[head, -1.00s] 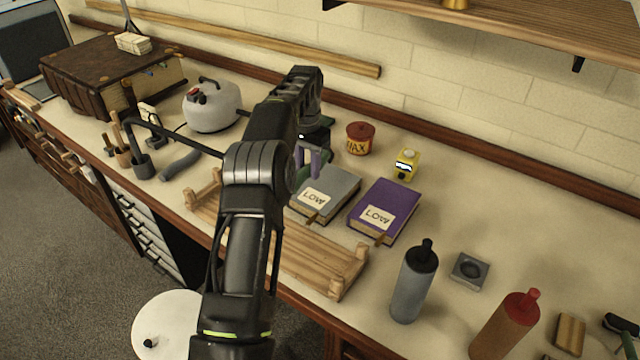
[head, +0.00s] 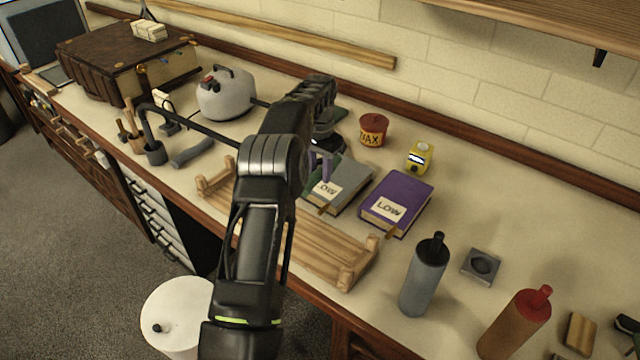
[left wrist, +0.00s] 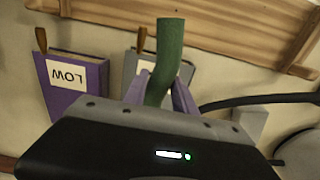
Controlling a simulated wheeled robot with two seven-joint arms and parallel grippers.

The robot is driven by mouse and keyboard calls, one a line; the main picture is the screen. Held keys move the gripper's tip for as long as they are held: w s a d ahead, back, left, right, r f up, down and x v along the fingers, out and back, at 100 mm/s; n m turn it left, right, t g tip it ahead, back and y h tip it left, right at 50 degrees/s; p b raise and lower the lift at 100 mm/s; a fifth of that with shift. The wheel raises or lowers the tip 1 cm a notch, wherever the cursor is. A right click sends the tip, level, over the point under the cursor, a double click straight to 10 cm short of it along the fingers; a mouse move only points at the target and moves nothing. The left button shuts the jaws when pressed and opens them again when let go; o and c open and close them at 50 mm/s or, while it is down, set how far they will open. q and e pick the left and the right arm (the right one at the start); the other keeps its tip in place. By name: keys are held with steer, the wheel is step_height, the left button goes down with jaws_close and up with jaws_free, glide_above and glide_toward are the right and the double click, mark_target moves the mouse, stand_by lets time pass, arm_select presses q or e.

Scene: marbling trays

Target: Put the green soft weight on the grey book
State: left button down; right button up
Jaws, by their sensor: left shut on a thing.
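My left gripper (head: 322,166) is shut on the green soft weight (left wrist: 170,50), a dark green strip pinched between purple fingertips (left wrist: 166,92) in the left wrist view. The grey book (head: 352,190) lies on the bench with a white label marked LOW. In the head view the gripper and weight overlap the book's left part; the arm hides much of the gripper. In the left wrist view the grey book (left wrist: 131,66) shows behind the weight. I cannot tell whether the weight touches the book. My right gripper is out of view.
A purple book (head: 412,190) lies right of the grey one. A wooden rack (head: 325,258) stands in front along the bench edge. A wax tin (head: 373,130) and a yellow device (head: 420,157) stand behind. A grey bottle (head: 424,280) stands at front right.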

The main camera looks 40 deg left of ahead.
mark_target(320, 193)
arm_select(q)
step_height(320, 193, down, 5)
steer(key=shift+r+p, duration=0.15)
steer(key=shift+p, duration=0.5)
steer(key=shift+f, duration=0.2)
steer(key=c, duration=1.5)
jaws_free()
steer(key=shift+f, duration=0.1)
steer(key=o, duration=0.5)
